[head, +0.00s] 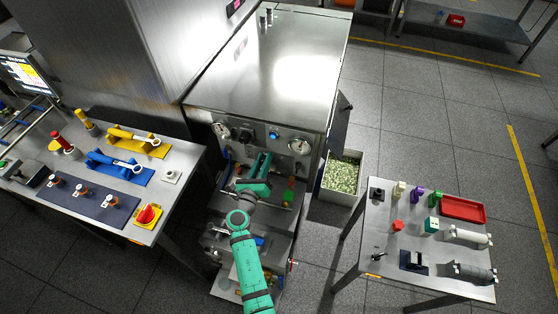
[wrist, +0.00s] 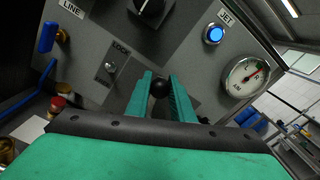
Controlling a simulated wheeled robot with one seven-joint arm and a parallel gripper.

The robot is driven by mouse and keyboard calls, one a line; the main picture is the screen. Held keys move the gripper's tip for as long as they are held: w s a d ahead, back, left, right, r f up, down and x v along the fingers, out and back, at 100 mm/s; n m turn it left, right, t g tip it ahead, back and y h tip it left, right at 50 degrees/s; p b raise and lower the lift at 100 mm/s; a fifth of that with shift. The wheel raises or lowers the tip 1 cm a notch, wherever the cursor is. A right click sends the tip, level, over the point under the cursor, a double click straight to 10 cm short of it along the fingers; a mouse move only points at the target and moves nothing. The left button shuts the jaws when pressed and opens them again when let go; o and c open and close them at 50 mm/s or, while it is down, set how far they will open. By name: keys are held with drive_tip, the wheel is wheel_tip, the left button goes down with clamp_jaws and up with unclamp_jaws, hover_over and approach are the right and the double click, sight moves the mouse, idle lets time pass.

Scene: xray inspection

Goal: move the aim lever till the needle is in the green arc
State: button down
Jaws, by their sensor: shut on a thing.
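My gripper (head: 261,166) is at the front panel of the steel cabinet. In the wrist view my gripper (wrist: 160,88) has its two green fingers on either side of a round black knob (wrist: 159,89), the ball end of the aim lever, and is shut on it. The lever's shaft is hidden behind the knob and fingers. A round white gauge (wrist: 246,76) is on the panel to the right of the fingers; it also shows in the head view (head: 300,147). A red mark shows on its upper right face. I cannot tell the needle from the arc.
A blue lit button (wrist: 214,34) marked JET and a black rotary knob (wrist: 151,8) are on the panel. A LOCK switch (wrist: 110,67) and blue valve handle (wrist: 46,38) are to the left. Tables with tools (head: 187,178) and small parts (head: 346,262) flank the cabinet.

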drive_tip(key=shift+a, duration=0.2)
drive_tip(key=c, duration=1.5)
unclamp_jaws()
drive_tip(key=shift+c, duration=0.2)
drive_tip(key=shift+d, duration=0.1)
drive_tip(key=shift+s, duration=0.1)
drive_tip(key=v, duration=1)
drive_tip(key=shift+s+a, duration=0.2)
drive_tip(key=shift+s, duration=0.1)
